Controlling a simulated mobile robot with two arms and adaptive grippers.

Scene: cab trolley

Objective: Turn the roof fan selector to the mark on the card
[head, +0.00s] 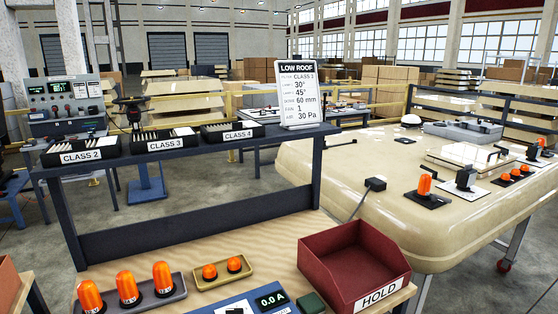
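The card (299,93) stands upright on the shelf above the bench. It is headed LOW ROOF, and its rows read CLASS 3, 30°, 45°, 60 mm, what looks like FAN 1, and 30 Pa. A large cream roof shell (335,175) on a trolley fills the right side. A black knob-like device on a white plate (464,181) sits on the roof, and another dark device (534,151) is farther right. I cannot tell which is the fan selector, nor read its setting. Neither of my grippers is in view.
The bench holds a red HOLD bin (355,265), a tray of orange beacons (128,289) and a meter reading 0.0 A (270,299). Black class bins (158,143) line the shelf. An orange beacon (425,184) and a black box with a cable (375,184) are on the roof.

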